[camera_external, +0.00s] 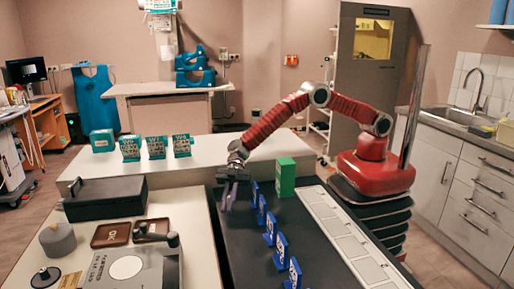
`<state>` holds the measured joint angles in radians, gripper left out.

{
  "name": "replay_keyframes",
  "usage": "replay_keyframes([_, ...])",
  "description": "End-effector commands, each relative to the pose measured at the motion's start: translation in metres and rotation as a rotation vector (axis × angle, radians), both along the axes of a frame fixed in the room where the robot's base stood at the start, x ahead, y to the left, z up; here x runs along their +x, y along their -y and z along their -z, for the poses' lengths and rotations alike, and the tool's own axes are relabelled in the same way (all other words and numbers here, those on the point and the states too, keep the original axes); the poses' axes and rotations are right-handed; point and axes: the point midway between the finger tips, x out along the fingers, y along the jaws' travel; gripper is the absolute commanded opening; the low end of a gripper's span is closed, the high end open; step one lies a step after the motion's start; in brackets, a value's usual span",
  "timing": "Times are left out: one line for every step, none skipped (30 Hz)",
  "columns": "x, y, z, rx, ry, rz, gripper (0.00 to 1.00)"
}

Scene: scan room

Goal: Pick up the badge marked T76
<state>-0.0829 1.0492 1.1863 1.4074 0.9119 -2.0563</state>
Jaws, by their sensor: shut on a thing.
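My gripper (231,176) points down at the far left edge of the dark strip. It is shut on a purple badge (228,197), seen nearly edge-on, so its marking cannot be read. Blue badges (270,228) stand in a row along the dark strip to the right of my gripper, running toward the camera; their markings are too small to read. Green badges (156,148) with white lettering stand on the white counter at the back left. I cannot tell which badge is T76.
A green box (286,178) stands close to the right of my gripper. A black case (105,198), brown trays (111,235) and a grey device (128,268) stand on the left counter. Another green box (102,141) is at the back left. The dark strip (240,252) is clear at front left.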

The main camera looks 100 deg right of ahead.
Motion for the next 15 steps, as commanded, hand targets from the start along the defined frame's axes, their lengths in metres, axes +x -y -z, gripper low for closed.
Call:
replay_keyframes([0.0, 0.0, -0.006, 0.0, 0.002, 0.0, 0.0])
replay_keyframes([0.0, 0.0, -0.009, 0.0, 0.002, 0.0, 0.0])
replay_keyframes([0.0, 0.0, -0.014, 0.001, 0.002, 0.0, 0.0])
replay_keyframes([0.0, 0.0, -0.019, 0.001, 0.003, 0.0, 0.0])
replay_keyframes([0.0, 0.0, -0.024, 0.001, 0.004, -0.001, 0.0])
replay_keyframes([0.0, 0.0, -0.03, -0.001, 0.004, -0.001, 0.0])
replay_keyframes([0.0, 0.0, -0.035, 0.0, 0.003, -0.001, 0.0])
replay_keyframes([0.001, 0.0, -0.041, 0.001, 0.004, -0.001, 0.0])
replay_keyframes([0.001, 0.0, -0.049, 0.0, 0.004, -0.001, 0.0])
replay_keyframes([0.001, 0.0, -0.054, 0.001, 0.004, -0.001, 0.0])
replay_keyframes([0.001, 0.0, -0.059, 0.0, 0.003, -0.001, 0.0])
replay_keyframes([0.001, 0.0, -0.066, -0.001, 0.004, -0.001, 0.0])
replay_keyframes([0.001, 0.0, -0.071, 0.0, 0.002, 0.0, 0.0])
replay_keyframes([0.001, 0.0, -0.075, 0.0, 0.002, 0.0, 0.0])
replay_keyframes([0.001, 0.0, -0.08, 0.0, 0.002, 0.0, 0.0])
